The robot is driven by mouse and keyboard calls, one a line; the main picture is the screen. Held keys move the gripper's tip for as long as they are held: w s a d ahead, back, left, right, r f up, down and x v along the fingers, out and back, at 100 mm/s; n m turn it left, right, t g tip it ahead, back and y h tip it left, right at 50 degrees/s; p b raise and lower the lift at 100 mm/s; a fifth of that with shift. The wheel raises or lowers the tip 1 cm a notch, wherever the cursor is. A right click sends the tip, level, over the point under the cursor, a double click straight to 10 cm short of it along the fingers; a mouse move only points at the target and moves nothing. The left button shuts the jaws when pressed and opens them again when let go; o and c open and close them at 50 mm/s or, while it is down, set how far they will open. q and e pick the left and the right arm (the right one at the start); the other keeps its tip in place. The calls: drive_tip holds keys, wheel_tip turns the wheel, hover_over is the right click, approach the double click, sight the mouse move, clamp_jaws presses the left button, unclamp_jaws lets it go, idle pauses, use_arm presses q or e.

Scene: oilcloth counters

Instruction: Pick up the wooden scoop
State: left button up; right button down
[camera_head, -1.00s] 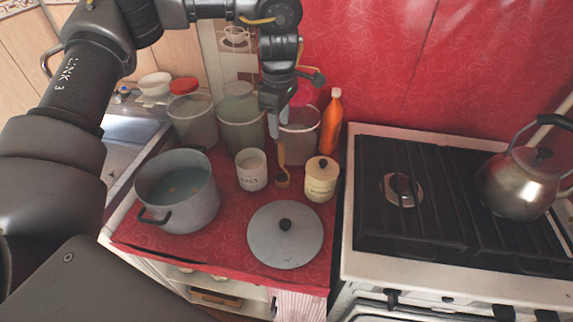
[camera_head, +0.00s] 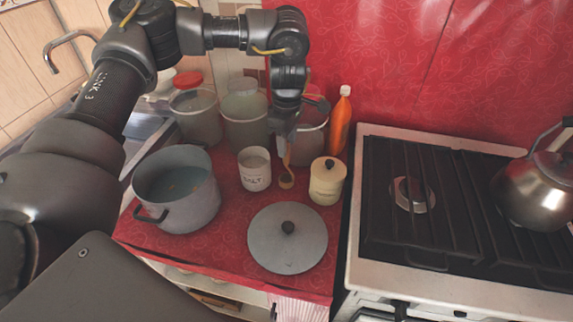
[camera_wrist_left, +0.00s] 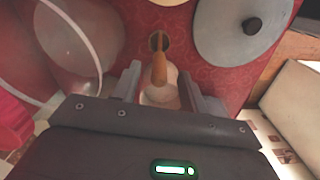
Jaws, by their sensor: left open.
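The wooden scoop (camera_head: 287,181) stands upright on the red counter, bowl down, between the white salt jar (camera_head: 255,170) and the cream lidded jar (camera_head: 327,181). Its handle rises to my left gripper (camera_head: 284,148), which points down over it. In the left wrist view the scoop's orange-brown handle (camera_wrist_left: 159,70) shows between the two fingers of my open left gripper (camera_wrist_left: 162,84), with a gap on each side. The scoop's bowl lies beyond the fingertips. My right gripper is not in view.
A grey pot (camera_head: 178,203) stands left, and a flat lid (camera_head: 287,245) lies in front. Large clear containers (camera_head: 246,122) and an orange bottle (camera_head: 340,122) stand close behind. The stove (camera_head: 440,200) with a kettle (camera_head: 537,190) is at right.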

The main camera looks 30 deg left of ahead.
sight(287, 163)
use_arm(q)
drive_tip(key=shift+a+f+p, duration=0.1)
drive_tip(key=shift+f+p, duration=0.55)
drive_tip(key=shift+f, duration=1.95)
drive_tip(key=shift+c, duration=0.4)
clamp_jaws()
